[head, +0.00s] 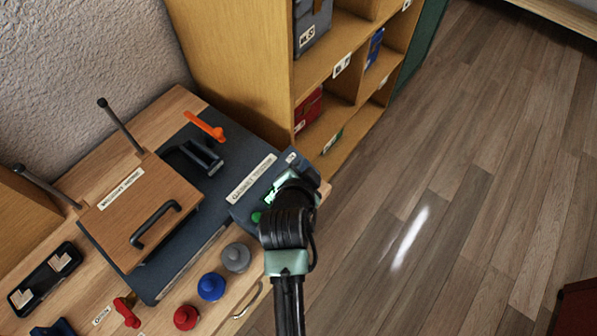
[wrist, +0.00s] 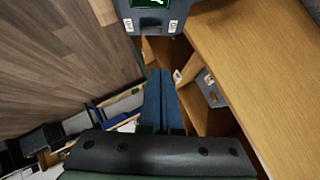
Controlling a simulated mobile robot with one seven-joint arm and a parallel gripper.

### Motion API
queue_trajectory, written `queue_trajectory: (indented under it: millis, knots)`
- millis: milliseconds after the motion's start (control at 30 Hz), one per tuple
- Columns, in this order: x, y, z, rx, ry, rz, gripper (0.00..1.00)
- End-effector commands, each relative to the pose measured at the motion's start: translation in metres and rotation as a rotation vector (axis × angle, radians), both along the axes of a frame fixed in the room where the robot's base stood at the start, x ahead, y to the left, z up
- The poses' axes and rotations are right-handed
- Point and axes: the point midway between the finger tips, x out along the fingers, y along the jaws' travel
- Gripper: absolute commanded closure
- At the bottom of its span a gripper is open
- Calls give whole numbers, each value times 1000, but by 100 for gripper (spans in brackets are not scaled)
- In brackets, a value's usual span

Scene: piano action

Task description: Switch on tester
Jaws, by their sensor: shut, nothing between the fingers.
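The tester is a dark blue-grey box with a white label (head: 251,178) at the right end of the bench in the head view, partly covered by my arm. A round green button (head: 256,217) shows on its near left side, and a bright green patch lies beside my wrist. In the wrist view the tester (wrist: 153,25) is at the top edge, with a dark green screen and two small white labels; the rest is cut off. My gripper (wrist: 160,73) is shut and empty, its blue fingers pointing toward the tester, with a visible gap. In the head view my wrist hides the fingertips.
A wooden hinged board (head: 140,215) with a black handle stands left on a dark mat. Grey (head: 236,257), blue (head: 211,286) and red (head: 186,317) knobs line the front edge. An orange lever (head: 204,126) is behind. A wooden shelf (head: 230,60) stands behind; open floor lies right.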

Motion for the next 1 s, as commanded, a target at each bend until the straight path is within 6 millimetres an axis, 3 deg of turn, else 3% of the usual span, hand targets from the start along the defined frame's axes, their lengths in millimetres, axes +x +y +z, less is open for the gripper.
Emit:
queue_trajectory:
  millis: [200, 400, 1000]
  knots:
    - [-23, 8, 21, -2, -1, 1, 100]
    - [-34, 12, 32, 0, -1, 1, 100]
    - [-35, 12, 34, -1, 0, 1, 100]
